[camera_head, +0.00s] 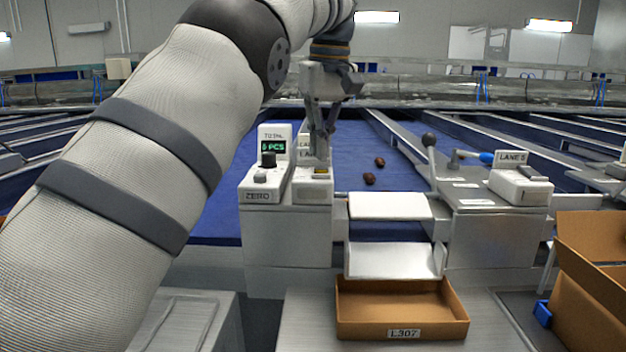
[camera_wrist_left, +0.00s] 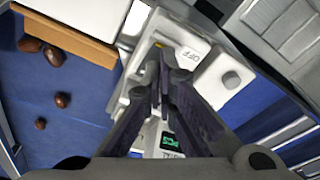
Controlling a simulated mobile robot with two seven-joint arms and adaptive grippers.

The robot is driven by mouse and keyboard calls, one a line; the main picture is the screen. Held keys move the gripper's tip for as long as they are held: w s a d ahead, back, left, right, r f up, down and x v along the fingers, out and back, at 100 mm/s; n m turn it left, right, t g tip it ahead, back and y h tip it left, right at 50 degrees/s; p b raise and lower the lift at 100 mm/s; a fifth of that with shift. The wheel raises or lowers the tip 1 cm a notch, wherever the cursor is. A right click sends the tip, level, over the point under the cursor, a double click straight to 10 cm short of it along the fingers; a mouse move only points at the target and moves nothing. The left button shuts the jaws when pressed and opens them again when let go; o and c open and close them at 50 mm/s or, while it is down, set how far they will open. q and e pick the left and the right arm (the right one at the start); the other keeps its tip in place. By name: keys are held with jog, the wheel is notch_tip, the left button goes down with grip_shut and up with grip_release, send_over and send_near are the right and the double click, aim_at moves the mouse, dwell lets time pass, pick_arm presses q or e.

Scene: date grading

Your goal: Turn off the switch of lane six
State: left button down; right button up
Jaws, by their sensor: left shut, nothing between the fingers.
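A white switch box (camera_head: 312,190) stands left of the chute, with a small yellow part on its top and a lane sign (camera_head: 305,143) behind, its number hidden by my gripper. My left gripper (camera_head: 320,157) is shut and empty, pointing down just above this box. In the left wrist view, its fingertips (camera_wrist_left: 174,62) are close to the box top, where an OFF label (camera_wrist_left: 189,55) shows. Contact cannot be told, and the fingers partly hide the switch. Another white switch box (camera_head: 520,188) stands at right with a lane sign (camera_head: 511,157), its number hard to read. My right gripper is not in view.
A counter unit (camera_head: 262,185) with a green display, dark knob and ZERO label adjoins the switch box on the left. A lever with a dark ball (camera_head: 429,140) stands right of the chute. A cardboard tray (camera_head: 402,318) sits below. Dates (camera_head: 369,179) lie on the blue belt.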

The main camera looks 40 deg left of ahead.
aim_at(313, 174)
pick_arm(q)
jog(key=shift+f, duration=1.1)
dwell(0.6)
